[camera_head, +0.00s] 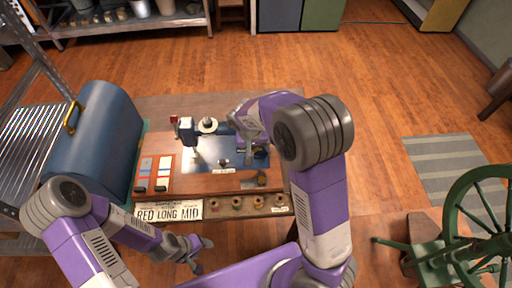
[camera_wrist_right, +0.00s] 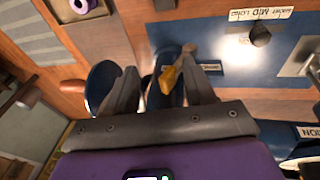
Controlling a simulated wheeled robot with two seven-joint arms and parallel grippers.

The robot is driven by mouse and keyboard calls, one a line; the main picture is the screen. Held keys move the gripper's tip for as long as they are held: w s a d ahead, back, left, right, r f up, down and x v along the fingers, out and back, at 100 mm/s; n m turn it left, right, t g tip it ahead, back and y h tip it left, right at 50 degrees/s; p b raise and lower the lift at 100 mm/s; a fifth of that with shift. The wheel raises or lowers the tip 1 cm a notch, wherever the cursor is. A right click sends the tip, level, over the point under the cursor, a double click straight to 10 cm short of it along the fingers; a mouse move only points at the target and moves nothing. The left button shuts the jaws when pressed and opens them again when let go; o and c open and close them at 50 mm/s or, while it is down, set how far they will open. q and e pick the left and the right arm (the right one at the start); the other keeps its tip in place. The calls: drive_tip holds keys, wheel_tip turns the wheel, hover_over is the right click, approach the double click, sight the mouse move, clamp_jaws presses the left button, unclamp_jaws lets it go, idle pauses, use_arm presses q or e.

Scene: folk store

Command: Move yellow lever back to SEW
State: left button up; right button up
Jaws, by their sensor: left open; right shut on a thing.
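The yellow lever (camera_wrist_right: 168,80) shows in the right wrist view, between the two fingers of my right gripper (camera_wrist_right: 162,72), which is shut on it. A small white label (camera_wrist_right: 208,68) sits beside the lever, but I cannot read it clearly. In the head view my right gripper (camera_head: 250,138) is at the right side of the machine's blue plate (camera_head: 213,155), and my own wrist hides the lever. My left gripper (camera_head: 203,256) is open and empty, in front of the board's front edge.
Several spools (camera_head: 237,203) line the front edge. A blue domed case (camera_head: 100,135) stands at the left, and a green spinning wheel (camera_head: 470,235) at the right. The wooden floor behind is clear.

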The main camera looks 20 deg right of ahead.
drive_tip(key=shift+s+d, duration=0.1)
drive_tip(key=shift+d, duration=0.1)
drive_tip(key=shift+a+r+p, duration=0.1)
drive_tip(key=shift+r+p, duration=0.1)
drive_tip(key=shift+p, duration=0.15)
drive_tip(key=shift+a+r, duration=0.2)
drive_tip(key=shift+a, duration=0.1)
drive_tip(key=p+v, duration=0.6)
drive_tip(key=v, duration=0.2)
idle(0.6)
idle(0.7)
